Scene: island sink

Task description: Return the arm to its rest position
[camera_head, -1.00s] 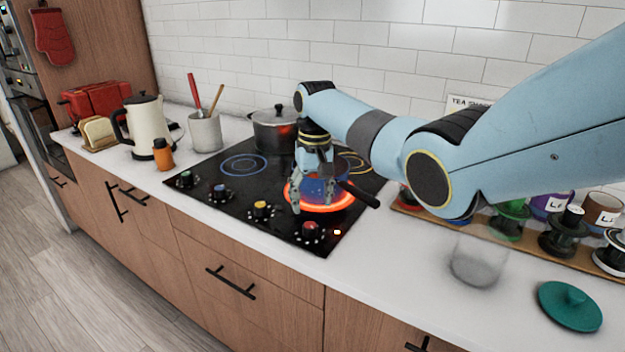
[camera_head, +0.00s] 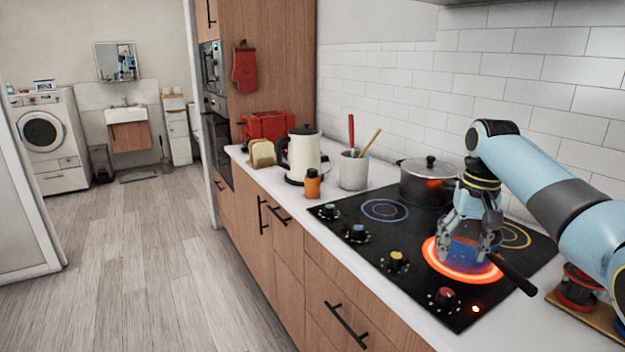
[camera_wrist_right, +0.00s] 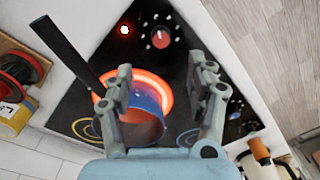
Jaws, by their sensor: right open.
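My right arm (camera_head: 545,185) is light blue and reaches in from the right in the head view, over the stove. My right gripper (camera_head: 465,248) is open, pointing down around a small blue pan on the glowing front burner. In the right wrist view, its two fingers (camera_wrist_right: 163,95) stand apart with the blue pan (camera_wrist_right: 140,122) between and beyond them. I cannot tell whether the fingers touch the pan. The pan's black handle (camera_head: 512,272) sticks out to the lower right in the head view. My left gripper is not in view.
The front burner (camera_head: 437,262) glows orange. A dark pot (camera_head: 420,183) with a lid stands behind. A utensil crock (camera_head: 353,170), an orange bottle (camera_head: 313,184) and a cream kettle (camera_head: 304,155) stand left of the stove. The floor (camera_head: 150,260) is clear.

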